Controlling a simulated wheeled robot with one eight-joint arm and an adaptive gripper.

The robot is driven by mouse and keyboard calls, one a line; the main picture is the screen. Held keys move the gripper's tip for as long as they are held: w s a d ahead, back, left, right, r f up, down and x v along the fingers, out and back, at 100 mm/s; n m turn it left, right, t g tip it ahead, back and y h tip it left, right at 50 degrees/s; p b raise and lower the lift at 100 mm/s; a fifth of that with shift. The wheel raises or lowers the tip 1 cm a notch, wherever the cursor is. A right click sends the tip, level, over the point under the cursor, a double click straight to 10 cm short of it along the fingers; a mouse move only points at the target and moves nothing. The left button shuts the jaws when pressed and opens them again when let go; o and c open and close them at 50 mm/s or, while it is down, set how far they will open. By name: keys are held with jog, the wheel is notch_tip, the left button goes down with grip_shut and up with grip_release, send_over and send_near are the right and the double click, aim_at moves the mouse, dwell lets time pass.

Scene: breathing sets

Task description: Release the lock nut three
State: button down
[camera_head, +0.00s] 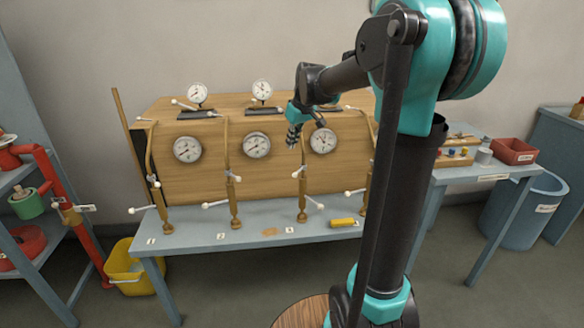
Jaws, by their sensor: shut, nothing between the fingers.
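A wooden panel (215,138) on a blue-grey table carries a row of upright brass pipes with white-tipped levers and round gauges. Number tags lie along the front; the tag 3 (290,230) is in front of the third brass pipe (302,187). That pipe has a white-tipped lever (298,173) at mid height and another lever (314,203) lower down. I cannot tell which small fitting is the lock nut. My gripper (292,141) is shut and empty, pointing down above the third pipe's levers, left of a gauge (323,141). Whether it touches the pipe is unclear.
My arm hides part of the panel's right end. A yellow object (343,222) lies on the table (190,240) at the front. A yellow bucket (125,267) stands at left beside red pipework. A second table with a red bin (513,151) is at right.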

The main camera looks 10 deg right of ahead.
aim_at(295, 175)
jog(key=shift+w+r, duration=0.2)
notch_tip(295, 175, down, 10)
jog(key=shift+s, duration=0.2)
dwell(0.8)
